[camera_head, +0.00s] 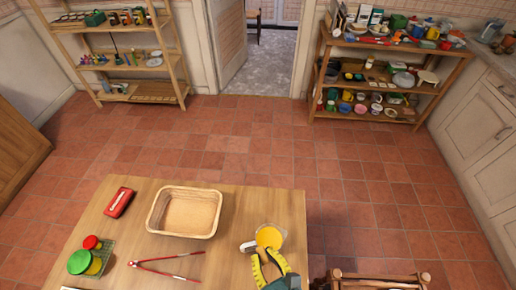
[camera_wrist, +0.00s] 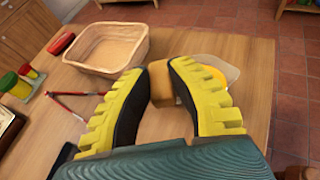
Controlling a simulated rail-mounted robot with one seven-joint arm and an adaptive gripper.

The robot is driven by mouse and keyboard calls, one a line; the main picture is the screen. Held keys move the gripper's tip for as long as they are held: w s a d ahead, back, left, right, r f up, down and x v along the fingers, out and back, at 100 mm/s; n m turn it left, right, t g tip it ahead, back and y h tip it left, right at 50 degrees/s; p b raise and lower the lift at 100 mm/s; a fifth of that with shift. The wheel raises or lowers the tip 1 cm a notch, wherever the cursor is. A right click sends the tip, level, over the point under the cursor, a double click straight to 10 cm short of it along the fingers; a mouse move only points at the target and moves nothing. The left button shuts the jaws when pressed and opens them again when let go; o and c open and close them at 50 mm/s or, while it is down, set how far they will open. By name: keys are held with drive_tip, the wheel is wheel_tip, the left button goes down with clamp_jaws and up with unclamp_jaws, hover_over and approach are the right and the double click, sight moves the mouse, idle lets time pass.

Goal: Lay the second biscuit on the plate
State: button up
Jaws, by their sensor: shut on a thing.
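My gripper (camera_head: 264,262), with yellow-ribbed fingers, is over the right part of the wooden table. In the wrist view its fingers (camera_wrist: 158,85) are shut on a tan piece, which looks like the biscuit (camera_wrist: 161,84). Its pale edge shows in the head view (camera_head: 248,247). Just beyond is a pale, see-through plate (camera_wrist: 230,72), whose rim also shows in the head view (camera_head: 285,233). A yellow-orange round thing (camera_head: 269,237) lies on it; I cannot tell if it is a biscuit. The held piece is at the plate's left edge; contact is unclear.
An empty wicker basket (camera_head: 187,211) stands mid-table. Red tongs (camera_head: 166,267) lie before it. A red box (camera_head: 119,203) and green- and red-lidded containers (camera_head: 80,262) are at left. Bare wood lies between basket and plate. A wooden rack (camera_head: 374,283) stands off the table's right side.

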sight(263, 258)
wheel_tip(263, 258, up, 22)
drive_tip(key=p, duration=2.7)
drive_tip(key=shift+f, duration=0.15)
